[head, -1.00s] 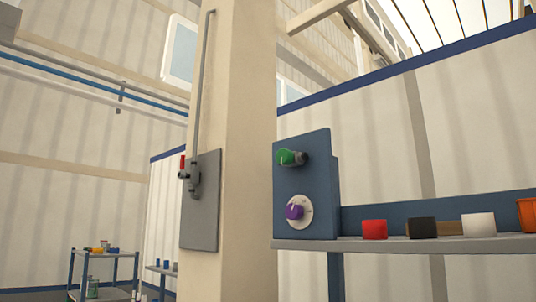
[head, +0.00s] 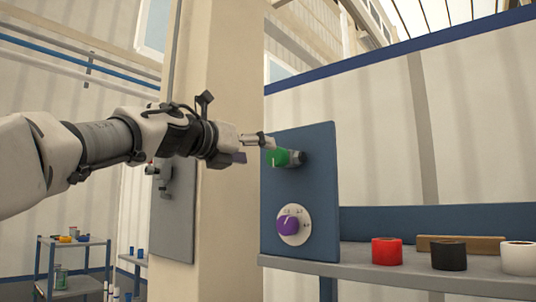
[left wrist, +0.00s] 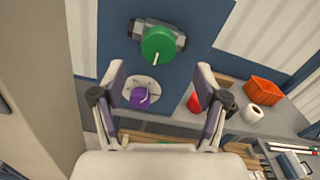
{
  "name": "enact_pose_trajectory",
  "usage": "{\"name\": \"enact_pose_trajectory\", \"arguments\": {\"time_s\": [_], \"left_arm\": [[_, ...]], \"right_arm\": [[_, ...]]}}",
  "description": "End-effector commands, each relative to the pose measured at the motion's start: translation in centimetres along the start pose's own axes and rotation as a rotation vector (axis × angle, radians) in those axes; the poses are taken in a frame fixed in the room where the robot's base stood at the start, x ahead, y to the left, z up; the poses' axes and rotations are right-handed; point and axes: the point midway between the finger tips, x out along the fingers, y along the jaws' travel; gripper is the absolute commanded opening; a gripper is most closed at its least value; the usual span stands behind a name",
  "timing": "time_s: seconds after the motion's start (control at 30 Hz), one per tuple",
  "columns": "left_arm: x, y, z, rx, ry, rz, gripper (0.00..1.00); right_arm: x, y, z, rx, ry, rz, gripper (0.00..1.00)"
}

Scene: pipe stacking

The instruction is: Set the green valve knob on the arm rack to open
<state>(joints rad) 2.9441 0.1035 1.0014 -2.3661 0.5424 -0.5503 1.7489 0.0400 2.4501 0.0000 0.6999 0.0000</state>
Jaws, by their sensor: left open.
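The green valve knob (head: 278,158) sticks out from the upper part of a blue panel (head: 322,195) on a grey valve body. It also shows in the left wrist view (left wrist: 159,44), with a white mark pointing down. My left gripper (head: 256,150) comes in from the left, close in front of the knob. In the left wrist view the left gripper (left wrist: 161,72) is open and empty, its fingers spread wide. The knob appears just beyond the fingertips, between their lines, and no grasp shows. My right gripper is not in view.
A purple dial (head: 288,226) on a white scale sits below the green knob. Red (head: 387,251), black (head: 449,256) and white (head: 518,258) rolls stand on the shelf at right. An orange bin (left wrist: 264,92) is farther along. A pillar (head: 225,220) stands left of the panel.

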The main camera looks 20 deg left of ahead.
Motion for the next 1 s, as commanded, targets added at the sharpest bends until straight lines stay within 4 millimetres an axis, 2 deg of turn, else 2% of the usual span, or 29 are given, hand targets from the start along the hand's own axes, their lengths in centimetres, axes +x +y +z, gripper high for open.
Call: {"name": "enact_pose_trajectory", "arguments": {"time_s": [0.03,0.13,0.23,0.4,0.67,0.7,0.77,0.83,0.87,1.0], "left_arm": [[0.6,-0.2,0.9,-0.003,0.003,0.001,0.74],[1.9,-0.2,1.0,-0.006,0.006,0.006,0.74],[4.3,0.0,0.3,-0.004,0.005,0.005,0.74],[6.6,0.1,0.1,-0.005,0.003,0.004,0.74],[6.9,0.1,-0.1,-0.006,0.003,0.004,0.74],[6.9,0.1,-0.1,-0.006,0.003,0.004,0.66],[6.9,0.1,-0.1,-0.006,0.003,0.004,0.45],[6.9,0.1,-0.1,-0.006,0.003,0.003,0.2],[6.9,0.1,-0.1,-0.006,0.003,0.003,0.13],[6.9,0.1,-0.1,-0.007,0.003,0.004,0.14]], "right_arm": [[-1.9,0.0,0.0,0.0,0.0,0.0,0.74],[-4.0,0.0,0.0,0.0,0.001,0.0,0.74],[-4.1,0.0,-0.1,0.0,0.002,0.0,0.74],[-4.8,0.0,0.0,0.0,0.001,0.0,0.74],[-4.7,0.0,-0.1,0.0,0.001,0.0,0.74],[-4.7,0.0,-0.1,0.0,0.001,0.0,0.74],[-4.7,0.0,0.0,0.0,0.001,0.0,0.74],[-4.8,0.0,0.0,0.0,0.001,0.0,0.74],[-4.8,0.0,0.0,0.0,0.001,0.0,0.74],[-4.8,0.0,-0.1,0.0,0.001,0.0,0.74]]}}
